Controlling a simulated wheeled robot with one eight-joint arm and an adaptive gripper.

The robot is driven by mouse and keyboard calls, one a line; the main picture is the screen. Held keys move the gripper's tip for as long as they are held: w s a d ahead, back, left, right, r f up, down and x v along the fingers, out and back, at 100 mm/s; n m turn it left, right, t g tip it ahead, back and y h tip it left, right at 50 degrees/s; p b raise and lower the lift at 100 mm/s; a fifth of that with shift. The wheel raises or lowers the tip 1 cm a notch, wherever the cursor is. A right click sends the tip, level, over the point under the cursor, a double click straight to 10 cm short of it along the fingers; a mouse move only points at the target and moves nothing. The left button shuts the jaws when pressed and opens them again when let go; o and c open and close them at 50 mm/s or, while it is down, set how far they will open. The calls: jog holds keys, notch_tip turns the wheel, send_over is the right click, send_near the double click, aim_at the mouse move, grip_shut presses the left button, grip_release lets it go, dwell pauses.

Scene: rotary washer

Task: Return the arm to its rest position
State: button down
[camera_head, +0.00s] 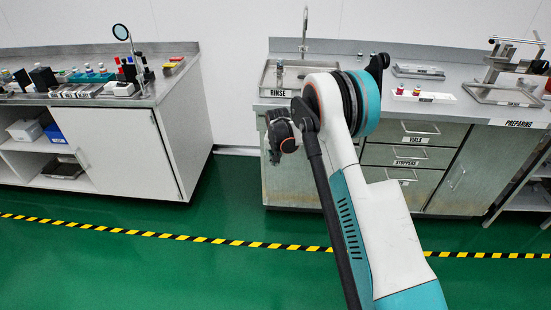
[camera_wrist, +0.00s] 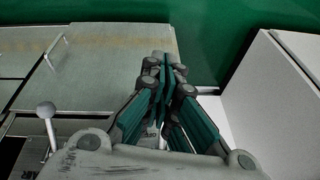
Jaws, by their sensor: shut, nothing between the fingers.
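My gripper shows in the wrist view (camera_wrist: 162,68) with its fingers together and nothing between them. In the head view my arm rises from the bottom right and folds over near the right bench. The dark gripper end (camera_head: 275,150) hangs in the air in front of the left edge of that bench, left of my arm's upper joint. Its fingertips are small and dark in the head view. My arm hides part of the bench front.
The right bench (camera_head: 455,65) has a sink marked RINSE (camera_head: 278,80), a tap (camera_head: 304,30) and drawers (camera_head: 415,133). The left bench (camera_head: 125,140) bears bottles, trays and a round magnifier (camera_head: 121,32). Green floor (camera_head: 225,222) lies open between them, with a yellow-black stripe (camera_head: 165,236).

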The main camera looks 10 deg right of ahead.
jog(key=s+r+n+t, duration=0.1)
jog(key=s+r, duration=0.5)
jog(key=r, duration=0.3)
jog(key=s+r+n, duration=0.1)
jog(key=s+r, duration=0.6)
jog(key=r, duration=0.3)
jog(key=s+r+n+t, duration=0.1)
jog(key=s+r, duration=0.5)
jog(key=r, duration=0.3)
jog(key=s+r+n, duration=0.1)
jog(key=s+r, duration=0.2)
jog(key=s, duration=0.5)
jog(key=s+r, duration=0.2)
jog(key=s, duration=0.6)
jog(key=s+f+n+t, duration=0.1)
jog(key=s+f, duration=0.2)
jog(key=s, duration=1)
jog(key=shift+a+f+n+t+y, duration=0.25)
jog(key=shift+n+t+y, duration=0.05)
